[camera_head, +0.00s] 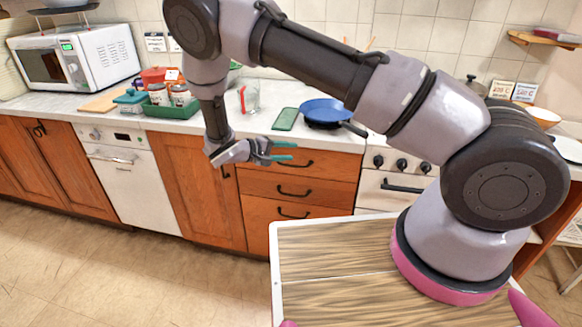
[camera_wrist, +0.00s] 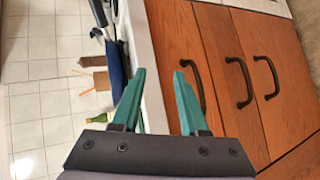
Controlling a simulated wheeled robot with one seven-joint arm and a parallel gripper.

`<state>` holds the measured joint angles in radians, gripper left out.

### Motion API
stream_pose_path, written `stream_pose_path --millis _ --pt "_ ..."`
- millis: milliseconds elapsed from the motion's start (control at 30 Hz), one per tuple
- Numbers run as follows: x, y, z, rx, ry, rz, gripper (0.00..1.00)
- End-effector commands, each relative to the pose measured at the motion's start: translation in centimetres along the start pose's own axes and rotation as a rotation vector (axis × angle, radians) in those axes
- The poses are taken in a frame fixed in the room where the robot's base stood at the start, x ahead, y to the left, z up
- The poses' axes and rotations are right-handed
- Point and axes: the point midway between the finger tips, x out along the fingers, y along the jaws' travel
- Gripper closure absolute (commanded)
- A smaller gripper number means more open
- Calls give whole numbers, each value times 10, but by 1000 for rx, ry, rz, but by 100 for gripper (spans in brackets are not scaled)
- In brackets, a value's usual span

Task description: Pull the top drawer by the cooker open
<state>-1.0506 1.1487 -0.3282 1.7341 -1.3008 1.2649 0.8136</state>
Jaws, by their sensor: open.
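The top drawer (camera_head: 335,165) is the uppermost of a wooden stack of drawers left of the white cooker (camera_head: 375,195). It looks closed. Its dark bow handle (camera_head: 297,164) is partly behind my gripper in the head view. My gripper (camera_head: 290,151) has teal fingers, spread apart and empty, in front of the counter edge near that drawer. In the wrist view, which is turned sideways, my gripper (camera_wrist: 160,72) has the counter edge between its fingertips. The top drawer's handle (camera_wrist: 197,84) lies just right of the right finger, apparently not between the fingers.
Two lower drawers with handles (camera_head: 293,191) sit below. On the counter are a blue pan (camera_head: 325,108), a green board (camera_head: 286,119), a glass jug (camera_head: 250,97) and a green tray with jars (camera_head: 180,111). The floor before the cupboards is clear at left.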

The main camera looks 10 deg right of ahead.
Motion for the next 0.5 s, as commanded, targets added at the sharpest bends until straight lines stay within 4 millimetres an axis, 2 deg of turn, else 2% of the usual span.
stream_pose_path --millis 33,200,333,500 --pt "-1 -24 -3 -36 57 57 56" --pt "-6 -78 -12 -102 227 191 56" --pt "-8 -102 -15 -129 308 244 56" --pt "-4 -109 -18 -138 339 265 56"
